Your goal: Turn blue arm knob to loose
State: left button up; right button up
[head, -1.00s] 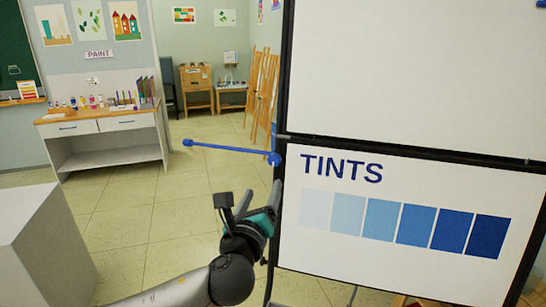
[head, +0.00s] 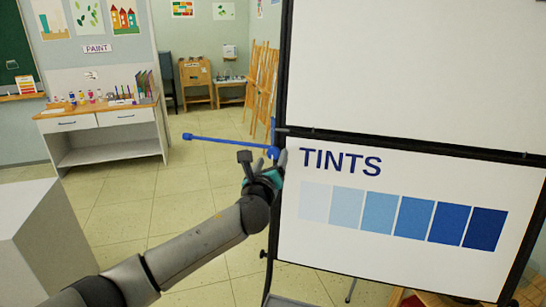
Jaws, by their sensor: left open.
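A blue arm (head: 228,144) sticks out to the left from the black frame of a display board (head: 401,209) marked TINTS. Its left end has a small blue tip (head: 187,136). The blue knob (head: 273,152) sits at its right end, beside the frame's left edge, and is partly hidden by my gripper. My left gripper (head: 277,165) is open, right at the knob from below, with its fingertips beside it. I cannot tell whether the fingers touch the knob. My right gripper is not in view.
A white block (head: 41,236) stands at the lower left. A paint counter (head: 103,135) is at the back left, with wooden easels (head: 263,85) at the back centre. The tiled floor between them is clear. A blank white panel (head: 415,70) is above the TINTS board.

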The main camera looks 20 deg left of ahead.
aim_at(273, 153)
pick_arm(q)
jog(key=shift+w+a, duration=0.15)
jog(key=shift+w, duration=1.15)
grip_shut()
